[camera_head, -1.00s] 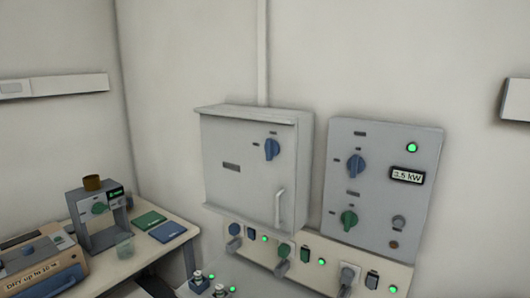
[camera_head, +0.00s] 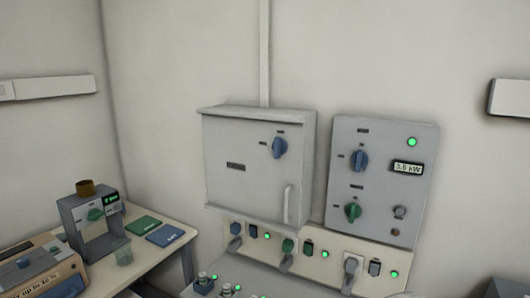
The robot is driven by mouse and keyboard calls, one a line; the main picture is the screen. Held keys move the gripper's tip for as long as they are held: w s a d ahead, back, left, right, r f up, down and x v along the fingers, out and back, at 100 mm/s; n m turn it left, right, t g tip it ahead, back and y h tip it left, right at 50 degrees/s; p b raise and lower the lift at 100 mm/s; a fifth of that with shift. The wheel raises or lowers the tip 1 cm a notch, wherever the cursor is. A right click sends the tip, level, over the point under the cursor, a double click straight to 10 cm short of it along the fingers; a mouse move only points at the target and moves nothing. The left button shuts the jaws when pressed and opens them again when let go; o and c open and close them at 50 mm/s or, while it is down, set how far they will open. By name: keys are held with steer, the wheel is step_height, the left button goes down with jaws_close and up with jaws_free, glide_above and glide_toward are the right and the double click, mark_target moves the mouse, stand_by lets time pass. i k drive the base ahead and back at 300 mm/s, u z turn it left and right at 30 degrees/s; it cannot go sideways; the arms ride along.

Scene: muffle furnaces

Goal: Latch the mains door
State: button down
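The mains door is most likely the front of the grey wall cabinet (camera_head: 243,190) in the middle of the view. The door looks shut or nearly so; I cannot tell whether a small gap remains. A blue knob (camera_head: 280,147) sits at its upper right, with its grip roughly upright and small dark labels above and to the left. A pale vertical bar handle (camera_head: 288,204) is at the lower right. My gripper is not in view.
A grey control panel (camera_head: 376,215) with blue and green knobs, a green lamp and a kW display hangs to the right. Below runs a strip (camera_head: 330,253) of plugs, switches and green lamps. A bench (camera_head: 168,258) with devices is at left. A dark shape enters the bottom right corner.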

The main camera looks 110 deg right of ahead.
mark_target(279, 146)
steer(key=z, duration=0.05)
steer(key=i, duration=0.15)
steer(key=z, duration=4.05)
steer(key=i, duration=0.5)
steer(key=u, duration=0.15)
